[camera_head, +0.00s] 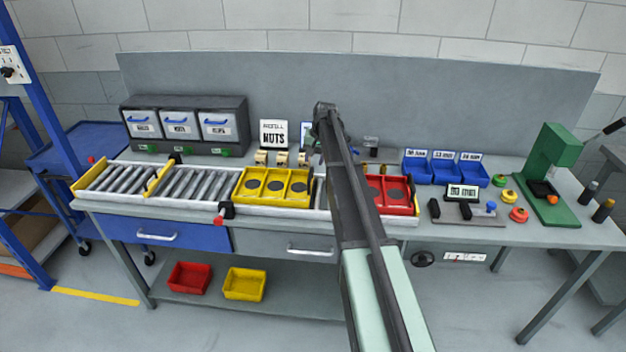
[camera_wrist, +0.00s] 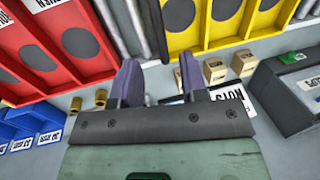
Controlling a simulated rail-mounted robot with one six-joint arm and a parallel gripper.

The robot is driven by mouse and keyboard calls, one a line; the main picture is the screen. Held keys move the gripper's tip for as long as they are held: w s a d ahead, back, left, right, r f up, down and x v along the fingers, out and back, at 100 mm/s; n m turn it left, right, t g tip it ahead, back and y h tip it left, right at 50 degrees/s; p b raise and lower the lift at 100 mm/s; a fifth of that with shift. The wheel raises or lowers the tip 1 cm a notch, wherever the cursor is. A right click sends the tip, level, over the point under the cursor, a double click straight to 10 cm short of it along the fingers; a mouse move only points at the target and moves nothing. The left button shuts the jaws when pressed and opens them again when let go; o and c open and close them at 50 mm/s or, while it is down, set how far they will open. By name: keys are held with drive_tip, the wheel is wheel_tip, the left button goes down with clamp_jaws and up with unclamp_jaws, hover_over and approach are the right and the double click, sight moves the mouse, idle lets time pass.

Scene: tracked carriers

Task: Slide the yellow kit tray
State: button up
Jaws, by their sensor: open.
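The yellow kit tray (camera_head: 239,190) sits on the roller track in the head view, left of my arm, with several dark round recesses in its compartments. In the wrist view the yellow tray (camera_wrist: 238,40) is at the top right, beyond my fingers. My gripper (camera_wrist: 163,78) is open, its two purple-grey fingers apart with nothing between them. In the head view my gripper (camera_head: 322,112) is near the back of the bench, partly hidden by my own arm. A red kit tray (camera_head: 402,210) lies on the same track to the right, partly behind my arm.
The roller track (camera_head: 190,184) has bare rollers left of the yellow tray. A NUTS sign (camera_head: 273,134) and small wooden blocks (camera_head: 281,158) stand behind it. Drawer bins (camera_head: 180,125) are at back left, blue bins (camera_head: 445,168) at right. A red-knobbed stop (camera_head: 222,214) is at the front edge.

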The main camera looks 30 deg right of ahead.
sight(311, 174)
drive_tip(key=f+b, duration=0.1)
drive_tip(key=f, duration=0.1)
drive_tip(key=f+b, duration=0.1)
drive_tip(key=f, duration=0.1)
drive_tip(key=a+f+b, duration=0.1)
drive_tip(key=f+b, duration=0.1)
drive_tip(key=shift+w, duration=0.35)
drive_tip(key=shift+r, duration=0.1)
clamp_jaws()
